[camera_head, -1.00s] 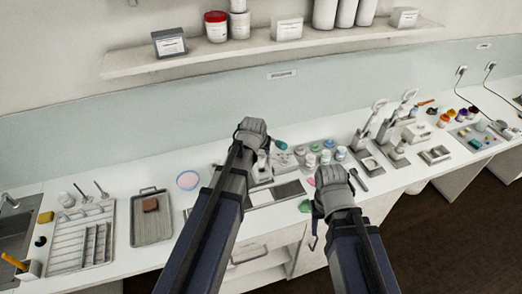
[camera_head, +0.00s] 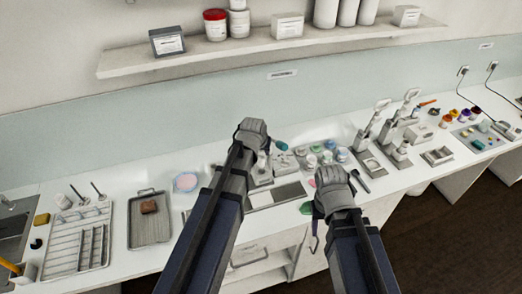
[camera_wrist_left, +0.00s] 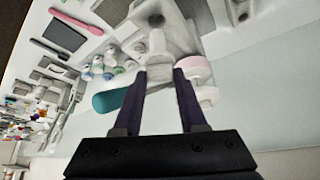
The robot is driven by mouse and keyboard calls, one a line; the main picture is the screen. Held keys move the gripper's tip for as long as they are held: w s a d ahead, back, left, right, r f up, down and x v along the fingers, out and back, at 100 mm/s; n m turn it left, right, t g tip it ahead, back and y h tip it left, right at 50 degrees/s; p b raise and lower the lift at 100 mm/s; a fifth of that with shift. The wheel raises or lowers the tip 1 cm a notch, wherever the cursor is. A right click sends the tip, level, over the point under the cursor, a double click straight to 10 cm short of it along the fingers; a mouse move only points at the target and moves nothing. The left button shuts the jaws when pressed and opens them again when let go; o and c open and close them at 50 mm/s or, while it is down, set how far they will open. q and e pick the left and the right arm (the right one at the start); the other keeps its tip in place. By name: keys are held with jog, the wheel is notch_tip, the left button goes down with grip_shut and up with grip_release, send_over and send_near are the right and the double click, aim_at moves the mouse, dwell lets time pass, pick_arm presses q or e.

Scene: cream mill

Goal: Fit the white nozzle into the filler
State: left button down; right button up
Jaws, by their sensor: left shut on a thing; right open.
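My left gripper (camera_head: 252,134) is over the middle of the counter, its fingertips hidden by its own wrist. In the left wrist view its dark fingers (camera_wrist_left: 160,74) are closed on a pale piece, seemingly the white nozzle (camera_wrist_left: 158,66). A grey-white body with a short round stub (camera_wrist_left: 156,43) lies just beyond the fingertips; it may be the filler, and I cannot tell whether the nozzle touches it. My right gripper (camera_head: 322,202) is open near the counter's front edge, its fingers partly hidden by the hand.
A teal-ended thing (camera_wrist_left: 116,102) and a pale pink round thing (camera_wrist_left: 196,68) flank the left fingers. Several small jars (camera_head: 327,157) stand to the right. A grey tray (camera_head: 150,230) and a pink-filled dish (camera_head: 186,182) lie to the left. A shelf (camera_head: 270,48) runs above.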

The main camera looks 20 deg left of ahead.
aim_at(261, 165)
pick_arm(q)
jog(key=shift+f+b, duration=3.85)
jog(key=shift+f, duration=0.25)
jog(key=shift+c, duration=1.9)
grip_release()
jog(key=shift+r, duration=0.1)
notch_tip(261, 165, up, 6)
jog(key=p, duration=0.6)
